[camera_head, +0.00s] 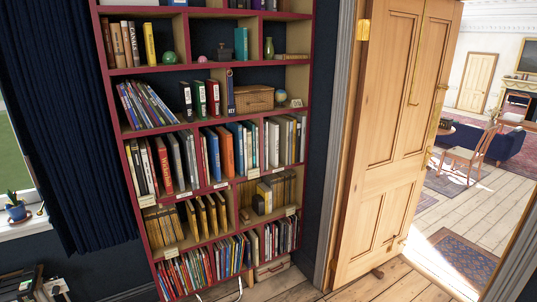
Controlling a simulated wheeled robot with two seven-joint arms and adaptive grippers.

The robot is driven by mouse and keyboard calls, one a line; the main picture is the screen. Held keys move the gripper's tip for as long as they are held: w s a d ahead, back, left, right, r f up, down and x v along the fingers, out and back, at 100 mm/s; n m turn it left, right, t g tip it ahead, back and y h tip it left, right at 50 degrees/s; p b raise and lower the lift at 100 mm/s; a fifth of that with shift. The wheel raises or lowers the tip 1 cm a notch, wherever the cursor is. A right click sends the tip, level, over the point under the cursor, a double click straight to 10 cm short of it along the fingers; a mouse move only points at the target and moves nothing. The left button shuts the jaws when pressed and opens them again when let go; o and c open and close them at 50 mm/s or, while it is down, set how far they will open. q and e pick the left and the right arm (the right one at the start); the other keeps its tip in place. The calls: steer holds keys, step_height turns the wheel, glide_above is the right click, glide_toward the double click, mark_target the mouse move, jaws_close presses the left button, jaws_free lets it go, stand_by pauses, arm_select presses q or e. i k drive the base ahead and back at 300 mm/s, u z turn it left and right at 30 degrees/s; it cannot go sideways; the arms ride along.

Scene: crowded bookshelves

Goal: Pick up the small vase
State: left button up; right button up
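A small olive-green vase (268,48) stands upright on an upper shelf of the bookcase, in the right-hand compartment. It is left of a small tan box or book (291,56) lying flat and right of a teal book (241,44). Nothing touches the vase that I can make out. Neither of my grippers can be made out in the head view.
The red-edged bookcase (213,72) is crowded with books. A wicker box (253,98) and a small globe (281,96) sit one shelf below the vase. A wooden door (385,130) stands open at right. A dark curtain (65,120) hangs at left. Bare floor shows (395,285) at lower right.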

mark_target(268, 49)
steer(key=u, duration=0.05)
steer(key=i, duration=2.8)
steer(key=u, duration=0.3)
